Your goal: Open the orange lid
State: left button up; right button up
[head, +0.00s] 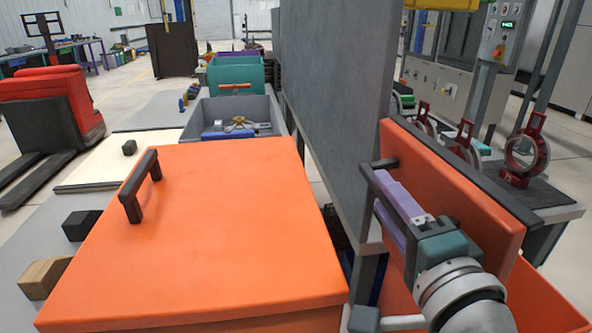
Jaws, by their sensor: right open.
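A large flat orange lid (215,235) with a black bar handle (140,187) lies closed in the left foreground. A second orange lid (455,195) stands steeply raised on the right, with a dark upper edge and an orange bin (545,297) below it. My right gripper (385,180) is at the left face of this raised lid. Its jaws are open, with purple and dark finger parts close to a dark bar on the lid. I cannot tell whether they touch it. The arm hides the lower part of the raised lid. My left gripper is out of view.
A tall grey panel (335,100) stands between the two lids. A grey bin (235,115) with parts and a teal bin (236,75) sit behind the closed lid. Dark and wooden blocks lie at left. Red ring fixtures (526,150) stand at right.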

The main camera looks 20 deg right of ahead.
jog(key=shift+c, duration=0.2)
grip_shut()
dwell(1.2)
